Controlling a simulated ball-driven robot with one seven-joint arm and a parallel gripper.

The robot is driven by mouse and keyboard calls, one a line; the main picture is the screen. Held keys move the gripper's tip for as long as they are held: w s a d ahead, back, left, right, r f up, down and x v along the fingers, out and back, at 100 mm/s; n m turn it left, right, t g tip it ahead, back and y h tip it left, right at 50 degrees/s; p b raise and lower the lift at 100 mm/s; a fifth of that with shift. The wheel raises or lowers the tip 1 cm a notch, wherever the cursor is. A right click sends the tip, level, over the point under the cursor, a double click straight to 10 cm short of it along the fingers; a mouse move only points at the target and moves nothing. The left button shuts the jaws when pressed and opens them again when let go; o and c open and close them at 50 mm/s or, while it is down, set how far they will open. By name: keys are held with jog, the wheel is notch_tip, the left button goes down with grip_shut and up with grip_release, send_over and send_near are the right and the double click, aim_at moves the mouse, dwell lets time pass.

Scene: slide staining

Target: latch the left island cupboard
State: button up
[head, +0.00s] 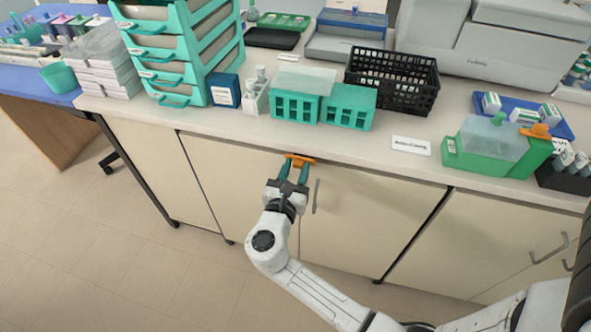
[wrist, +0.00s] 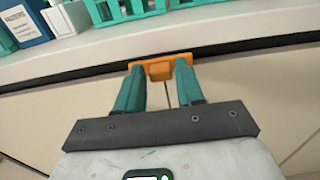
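The left island cupboard (head: 220,180) has cream doors below the worktop, and they look closed. An orange latch (head: 300,160) sits at the top of the doors, just under the worktop edge, over the gap between two doors. It also shows in the wrist view (wrist: 160,68). My gripper (head: 294,172) is at the latch from the front. Its two teal fingers (wrist: 158,85) stand apart, with the tips at the latch's left and right lower parts. I cannot tell whether the fingers press on the latch.
The worktop (head: 375,150) overhangs just above the latch. On it stand teal racks (head: 348,108), a black basket (head: 395,82) and a teal drawer stack (head: 185,50). A metal door handle (head: 316,196) is right of my gripper. The floor (head: 110,260) at left is clear.

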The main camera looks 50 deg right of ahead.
grip_shut()
jog(key=shift+m, duration=0.3)
jog(key=m+b, duration=0.2)
jog(key=m, duration=0.1)
jog(key=shift+f+m, duration=0.15)
jog(key=shift+m, duration=0.15)
jog(key=m+b, duration=0.4)
jog(key=m, duration=0.1)
jog(key=shift+s+f+m, duration=0.1)
jog(key=shift+m, duration=0.2)
jog(key=shift+s+m+b, duration=0.1)
jog(key=shift+m+b, duration=3.2)
jog(key=shift+m, duration=0.7)
